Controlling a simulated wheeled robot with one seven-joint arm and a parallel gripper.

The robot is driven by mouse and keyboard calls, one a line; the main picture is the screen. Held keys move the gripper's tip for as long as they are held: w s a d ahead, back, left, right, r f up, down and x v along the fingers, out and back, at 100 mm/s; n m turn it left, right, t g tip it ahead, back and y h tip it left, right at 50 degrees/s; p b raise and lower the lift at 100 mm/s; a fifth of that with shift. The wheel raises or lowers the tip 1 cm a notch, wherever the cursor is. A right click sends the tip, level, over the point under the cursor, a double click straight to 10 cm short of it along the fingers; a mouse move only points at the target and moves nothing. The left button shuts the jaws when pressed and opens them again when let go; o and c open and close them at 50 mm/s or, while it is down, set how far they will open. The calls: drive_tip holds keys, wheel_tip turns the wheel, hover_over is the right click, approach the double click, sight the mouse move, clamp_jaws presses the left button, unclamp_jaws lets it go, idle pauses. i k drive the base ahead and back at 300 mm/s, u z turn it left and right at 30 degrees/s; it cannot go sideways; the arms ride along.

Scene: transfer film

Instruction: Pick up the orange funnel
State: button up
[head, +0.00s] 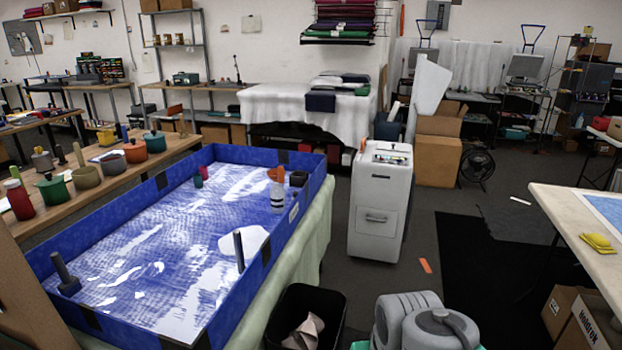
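A small orange object (273,174), which looks like the orange funnel, is at the far right corner of the blue-walled tray (308,200). It is just above a white bottle or cup (277,196); I cannot tell whether it rests on it or stands behind it. It is too small for its exact shape to show. Grey and white links of my own arm show at the bottom, right of centre, well apart from it. My gripper is not in view.
The tray holds a dark block (298,179), a white piece (243,242) with a dark upright handle, and a dark-handled tool (65,275). Colored pots (135,152) line the left bench. A white cabinet (381,205) and a black bin (305,318) stand right of the tray. Dark floor lies open beyond.

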sight(278, 176)
drive_tip(key=z, duration=0.9)
drive_tip(key=i, duration=3.75)
drive_tip(key=u, duration=5.3)
